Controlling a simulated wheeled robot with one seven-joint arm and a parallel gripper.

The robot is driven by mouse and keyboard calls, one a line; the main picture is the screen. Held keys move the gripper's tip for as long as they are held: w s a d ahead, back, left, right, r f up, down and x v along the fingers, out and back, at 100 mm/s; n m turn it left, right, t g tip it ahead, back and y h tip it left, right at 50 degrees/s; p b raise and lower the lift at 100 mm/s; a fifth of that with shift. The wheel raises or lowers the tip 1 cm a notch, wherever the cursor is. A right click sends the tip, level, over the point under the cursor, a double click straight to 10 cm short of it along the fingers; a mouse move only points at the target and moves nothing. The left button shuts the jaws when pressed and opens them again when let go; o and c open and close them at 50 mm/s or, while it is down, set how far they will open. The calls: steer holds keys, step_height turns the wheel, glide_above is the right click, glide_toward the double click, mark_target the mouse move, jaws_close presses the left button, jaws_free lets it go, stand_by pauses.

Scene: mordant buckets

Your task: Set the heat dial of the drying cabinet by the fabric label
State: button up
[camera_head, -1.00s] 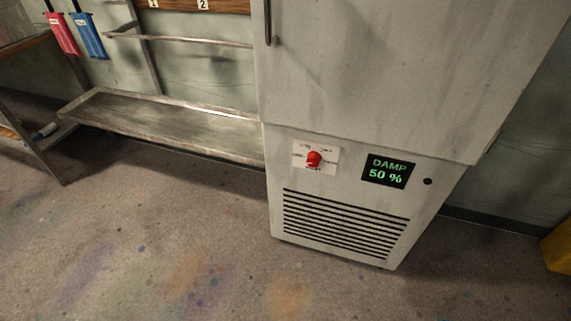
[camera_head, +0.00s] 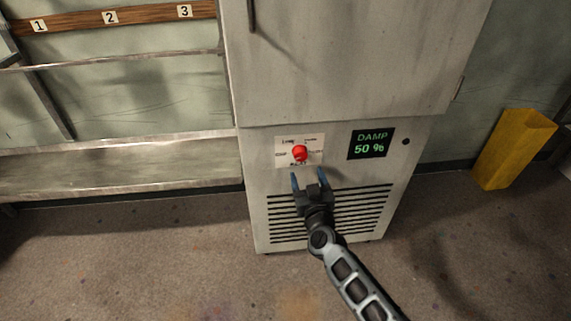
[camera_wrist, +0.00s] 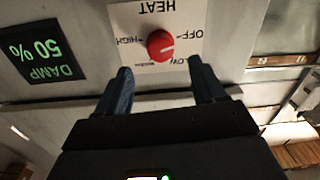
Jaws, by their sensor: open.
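The drying cabinet (camera_head: 345,60) is a tall pale grey box with its door closed. Its red heat dial (camera_head: 300,153) sits on a white plate on the lower front panel. In the wrist view the plate (camera_wrist: 190,15) appears upside down and reads HEAT, OFF, LOW and HIGH around the dial (camera_wrist: 161,45); another small word is too blurred to read. Which way the dial points is unclear. My gripper (camera_head: 308,174) is open and empty, just below the dial. In the wrist view its two blue fingers (camera_wrist: 161,68) stand apart, not touching the dial. No fabric label is visible.
A dark display (camera_head: 371,144) reading DAMP 50 % is right of the dial. A vent grille (camera_head: 360,208) lies below. A metal shelf (camera_head: 120,165) stands left, under a wooden rail (camera_head: 70,23) numbered 1 to 3. A yellow bin (camera_head: 512,150) stands right.

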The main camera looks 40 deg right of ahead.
mark_target(301, 158)
steer(key=b+x, duration=0.2)
steer(key=x, duration=0.5)
steer(key=shift+w+d, duration=0.2)
steer(key=shift+w, duration=0.1)
steer(key=c, duration=1.1)
